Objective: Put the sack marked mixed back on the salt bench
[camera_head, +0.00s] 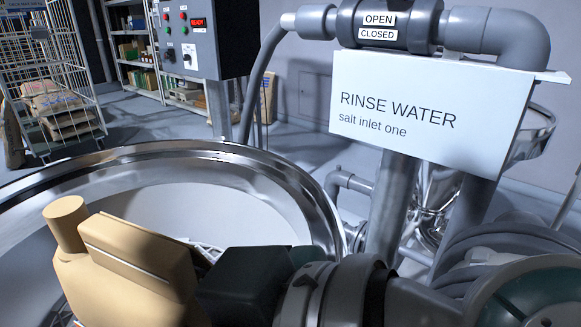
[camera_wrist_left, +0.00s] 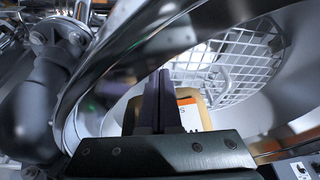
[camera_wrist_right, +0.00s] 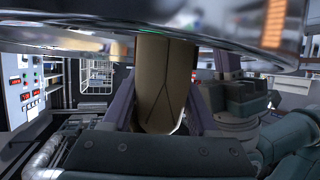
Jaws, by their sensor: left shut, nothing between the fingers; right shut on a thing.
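A tan sack (camera_head: 130,270) with a stub-like corner is at the lower left of the head view, over the metal hopper's (camera_head: 200,158) opening. My right gripper (camera_wrist_right: 162,108) is shut on the sack, which also stands between its fingers in the right wrist view (camera_wrist_right: 163,75). My left gripper (camera_wrist_left: 158,100) is shut and empty. In the left wrist view, a tan sack with an orange and white label (camera_wrist_left: 191,115) shows just behind its fingers; whether they touch cannot be told. The label is mostly hidden and its word is unreadable. I cannot make out the salt bench.
A white grate (camera_wrist_left: 225,68) lies inside the hopper. A sign reading RINSE WATER (camera_head: 425,110) hangs on pipes at the right. A control box (camera_head: 188,40) stands behind the hopper. A wire cage trolley (camera_head: 50,85) with sacks is at the far left, with open floor near it.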

